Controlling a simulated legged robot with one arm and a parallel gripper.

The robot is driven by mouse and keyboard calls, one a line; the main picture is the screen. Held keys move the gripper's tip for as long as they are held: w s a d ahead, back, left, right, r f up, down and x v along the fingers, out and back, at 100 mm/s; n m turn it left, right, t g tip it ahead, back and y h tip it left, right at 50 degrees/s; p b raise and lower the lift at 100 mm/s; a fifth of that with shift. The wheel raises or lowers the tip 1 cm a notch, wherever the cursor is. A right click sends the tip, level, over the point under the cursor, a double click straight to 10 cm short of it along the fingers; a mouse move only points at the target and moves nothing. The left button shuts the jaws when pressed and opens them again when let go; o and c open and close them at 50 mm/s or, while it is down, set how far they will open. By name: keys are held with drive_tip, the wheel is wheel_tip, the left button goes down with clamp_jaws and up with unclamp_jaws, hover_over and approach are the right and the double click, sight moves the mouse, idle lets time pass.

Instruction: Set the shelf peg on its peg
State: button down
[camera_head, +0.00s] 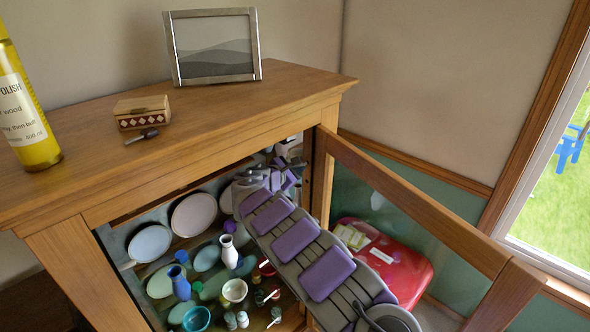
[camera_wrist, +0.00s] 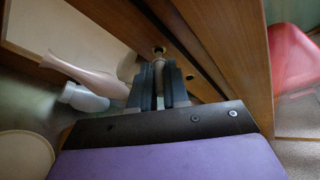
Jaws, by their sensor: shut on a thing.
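My gripper (camera_wrist: 160,88) shows in the wrist view with its two dark fingers close together. Between their tips is a small pale, rounded piece, the shelf peg (camera_wrist: 159,72); much of it is hidden by the fingers. The tip is close to a dark round hole (camera_wrist: 160,50) in the wooden cabinet wall; I cannot tell whether they touch. A second hole (camera_wrist: 190,77) lies to the right. In the head view my arm reaches into the open cabinet (camera_head: 130,188), and its fingertips and the peg cannot be made out.
The glass cabinet door (camera_head: 420,210) stands open beside my arm. Plates (camera_head: 194,214), a white vase (camera_head: 229,251), a blue vase (camera_head: 179,283) and several small dishes crowd the cabinet. A red case (camera_head: 405,268) lies behind the door.

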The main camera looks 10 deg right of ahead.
drive_tip(key=shift+w+d+p, duration=0.4)
drive_tip(key=shift+w+d, duration=0.15)
drive_tip(key=shift+d, duration=0.3)
idle(2.1)
drive_tip(key=c, duration=1)
unclamp_jaws()
drive_tip(key=shift+c, duration=0.2)
drive_tip(key=shift+a, duration=0.15)
drive_tip(key=p+v, duration=0.2)
drive_tip(key=v, duration=1.5)
drive_tip(key=shift+f+p, duration=0.15)
drive_tip(key=shift+p, duration=0.2)
drive_tip(key=shift+s+a, duration=0.1)
drive_tip(key=shift+a, duration=0.05)
